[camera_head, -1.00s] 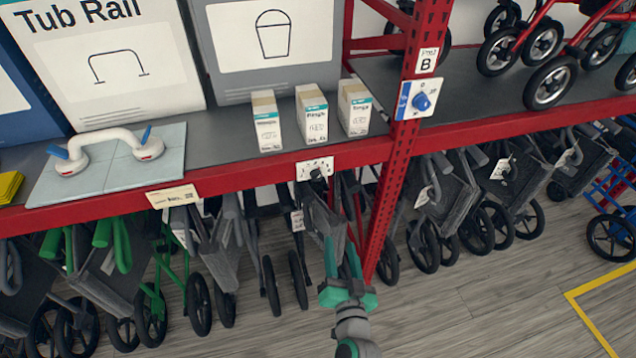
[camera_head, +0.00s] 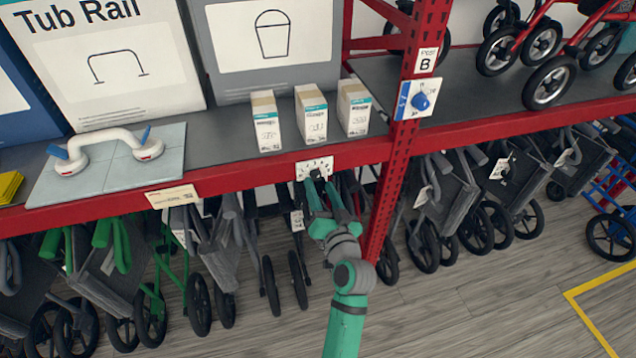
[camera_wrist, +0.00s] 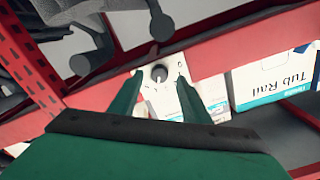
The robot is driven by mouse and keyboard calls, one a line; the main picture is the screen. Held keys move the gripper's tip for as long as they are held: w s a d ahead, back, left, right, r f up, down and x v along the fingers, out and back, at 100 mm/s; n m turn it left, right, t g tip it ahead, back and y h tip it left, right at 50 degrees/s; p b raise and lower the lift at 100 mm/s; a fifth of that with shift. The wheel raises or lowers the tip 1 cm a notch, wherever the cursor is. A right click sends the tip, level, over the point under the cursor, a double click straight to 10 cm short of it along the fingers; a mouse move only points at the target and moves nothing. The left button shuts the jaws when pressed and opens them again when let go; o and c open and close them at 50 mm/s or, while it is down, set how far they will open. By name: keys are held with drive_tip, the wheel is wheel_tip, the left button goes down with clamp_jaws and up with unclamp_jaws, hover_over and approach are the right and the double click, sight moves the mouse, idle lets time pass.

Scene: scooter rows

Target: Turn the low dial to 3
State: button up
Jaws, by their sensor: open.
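The low dial (camera_head: 316,173) is a small dark knob on a white plate on the red shelf beam, below the small boxes. In the wrist view the knob (camera_wrist: 158,73) is grey and round, with marks around it on the plate; I cannot read its numbers. My gripper (camera_head: 322,187) is open right in front of the dial. In the wrist view its green fingers (camera_wrist: 157,85) stand on both sides of the knob, apart from it as far as I can tell. The fingertips partly hide the plate in the head view.
A second, blue dial (camera_head: 421,101) sits on the red post to the upper right. Several small boxes (camera_head: 311,113) and a white tub rail (camera_head: 108,146) stand on the shelf above. Folded walkers (camera_head: 215,240) hang below, left of my arm.

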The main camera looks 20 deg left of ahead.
sight(316, 175)
drive_tip(key=shift+x, duration=1.35)
drive_tip(key=shift+c, duration=0.3)
drive_tip(key=c, duration=1)
drive_tip(key=shift+n, duration=0.4)
drive_tip(key=shift+d+f+n, duration=0.1)
drive_tip(key=shift+n, duration=2.3)
drive_tip(key=o, duration=1.1)
drive_tip(key=shift+c, duration=0.2)
